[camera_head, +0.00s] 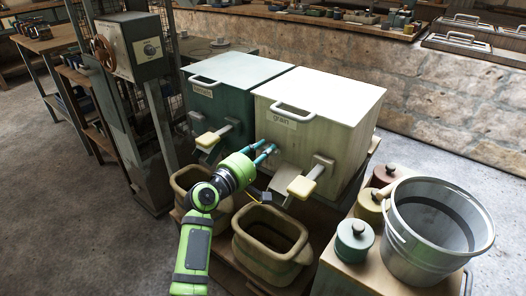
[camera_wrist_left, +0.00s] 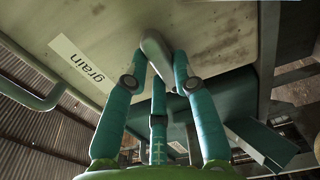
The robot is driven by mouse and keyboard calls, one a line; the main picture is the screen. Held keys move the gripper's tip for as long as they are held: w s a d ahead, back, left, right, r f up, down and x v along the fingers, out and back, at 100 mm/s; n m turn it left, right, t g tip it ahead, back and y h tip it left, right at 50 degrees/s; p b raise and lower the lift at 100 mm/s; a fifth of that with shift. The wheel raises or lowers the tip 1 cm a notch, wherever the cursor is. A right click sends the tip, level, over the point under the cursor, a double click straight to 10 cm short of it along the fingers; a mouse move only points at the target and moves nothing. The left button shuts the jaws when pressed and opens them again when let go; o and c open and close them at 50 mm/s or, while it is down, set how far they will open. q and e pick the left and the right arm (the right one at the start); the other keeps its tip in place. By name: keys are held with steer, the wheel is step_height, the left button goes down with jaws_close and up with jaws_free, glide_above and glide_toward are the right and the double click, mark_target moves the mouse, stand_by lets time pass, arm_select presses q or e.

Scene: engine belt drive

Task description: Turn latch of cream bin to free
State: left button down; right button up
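The cream bin (camera_head: 322,108), labelled "grain", stands beside a teal bin on the bench. Its front also fills the upper part of the left wrist view (camera_wrist_left: 105,25). My left gripper (camera_head: 268,150) is at the left part of the cream bin's front, below the handle. In the left wrist view, its teal fingers (camera_wrist_left: 158,72) stand apart on both sides of a rounded grey latch (camera_wrist_left: 155,48). I cannot tell whether they touch it. In the head view the fingers hide the latch. My right gripper is not in view.
The teal bin (camera_head: 234,72) is close on the left. Spouts with cream-tipped levers (camera_head: 302,186) stick out at the front, above two tan tubs (camera_head: 270,240). A metal bucket (camera_head: 436,225) and several lidded canisters (camera_head: 354,240) stand at the right.

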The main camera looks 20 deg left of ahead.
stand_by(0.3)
arm_select(q)
steer(key=shift+s+d+f+m+p, duration=0.15)
steer(key=shift+m+p, duration=0.7)
steer(key=shift+m, duration=3.7)
steer(key=shift+w+d+f+m+p, duration=0.1)
steer(key=shift+m+p, duration=0.7)
steer(key=shift+m, duration=3.75)
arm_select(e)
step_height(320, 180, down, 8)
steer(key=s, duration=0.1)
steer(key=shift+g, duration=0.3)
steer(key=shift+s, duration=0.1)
